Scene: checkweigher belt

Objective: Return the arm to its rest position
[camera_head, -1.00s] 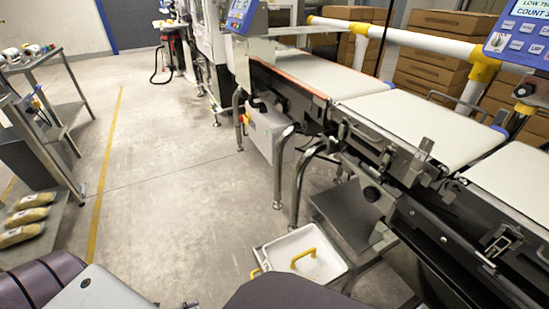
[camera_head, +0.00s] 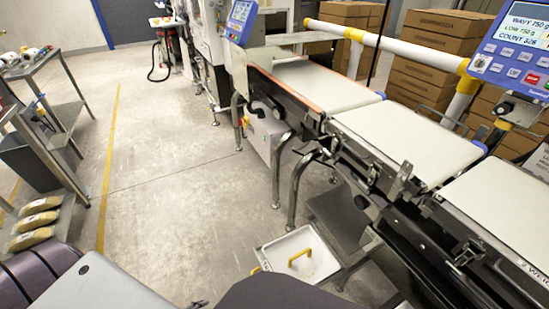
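Neither gripper can be made out in the head view. Only parts of my own body show along the bottom edge: a ribbed purple-grey part and a light grey part at the left, and a dark rounded part in the middle. A small dark piece at the bottom edge between them is too cut off to identify. The checkweigher belt (camera_head: 405,143) runs along the right side, and its visible white surfaces are bare.
A white tray with a yellow handle (camera_head: 313,268) sits low beside the belt frame. A metal rack (camera_head: 58,150) at the left holds several filled bags (camera_head: 36,221). Stacked cartons (camera_head: 432,75) stand behind the belt. The floor (camera_head: 175,180) between is clear.

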